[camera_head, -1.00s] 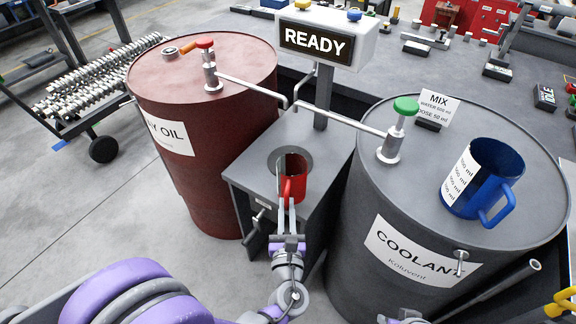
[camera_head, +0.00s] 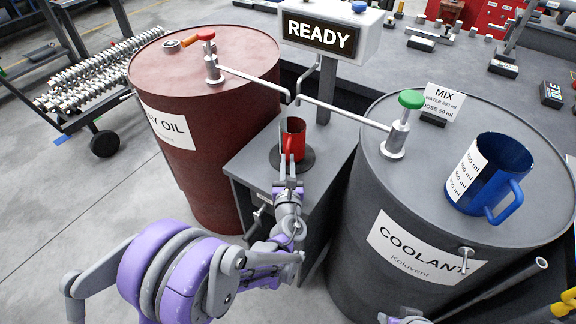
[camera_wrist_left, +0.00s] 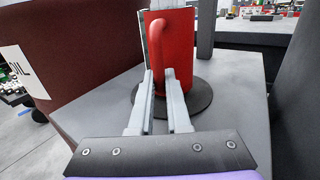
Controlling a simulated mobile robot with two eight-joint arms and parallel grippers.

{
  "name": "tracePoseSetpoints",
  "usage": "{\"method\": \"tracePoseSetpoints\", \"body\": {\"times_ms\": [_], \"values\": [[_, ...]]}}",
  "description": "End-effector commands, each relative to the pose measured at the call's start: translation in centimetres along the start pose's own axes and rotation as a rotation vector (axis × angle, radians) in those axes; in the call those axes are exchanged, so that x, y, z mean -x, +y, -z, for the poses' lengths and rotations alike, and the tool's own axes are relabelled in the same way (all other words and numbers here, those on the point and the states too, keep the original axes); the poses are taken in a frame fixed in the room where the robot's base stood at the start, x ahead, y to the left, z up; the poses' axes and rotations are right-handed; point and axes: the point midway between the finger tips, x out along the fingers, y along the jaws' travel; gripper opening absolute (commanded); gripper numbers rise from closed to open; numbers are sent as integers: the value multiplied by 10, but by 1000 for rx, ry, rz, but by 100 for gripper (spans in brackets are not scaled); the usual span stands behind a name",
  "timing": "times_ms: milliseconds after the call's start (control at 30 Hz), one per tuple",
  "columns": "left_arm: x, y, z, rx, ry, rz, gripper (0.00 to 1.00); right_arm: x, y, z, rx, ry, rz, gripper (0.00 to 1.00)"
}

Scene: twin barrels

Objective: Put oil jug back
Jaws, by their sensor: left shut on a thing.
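The oil jug is the small red jug (camera_head: 294,128) over the dark round plate (camera_head: 304,163) on the grey stand between the two barrels. It is upright, with its handle toward me. My left gripper (camera_head: 290,171) is shut on that handle; in the left wrist view its fingers (camera_wrist_left: 160,88) lie on either side of the handle's lower part. The jug (camera_wrist_left: 179,70) appears to stand on the plate (camera_wrist_left: 200,97), but I cannot tell whether a small gap is left.
The dark red oil barrel (camera_head: 215,105) stands left of the stand, the grey coolant barrel (camera_head: 365,210) right. Thin spout pipes (camera_head: 340,114) reach over the stand from both. A blue jug (camera_head: 490,172) stands on the coolant barrel. The READY sign (camera_head: 320,36) is behind.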

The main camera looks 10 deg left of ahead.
Motion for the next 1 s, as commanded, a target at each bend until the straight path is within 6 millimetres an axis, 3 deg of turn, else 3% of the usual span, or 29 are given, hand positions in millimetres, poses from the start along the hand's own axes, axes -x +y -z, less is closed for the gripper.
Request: {"method": "tracePoseSetpoints", "body": {"times_ms": [67,433,467,600,1000], "values": [[0,0,10,0,0,0,0,-5,0,-2,0,-2,0,41],[1,0,13,0,0,-1,0,-8,0,-2,0,-3,0,41],[1,0,12,1,0,0,19,-7,0,-2,0,-2,0,41],[1,0,12,1,0,0,44,-6,0,-2,0,-2,0,41],[3,0,7,1,-1,0,45,-2,0,-1,0,-1,0,41]]}}
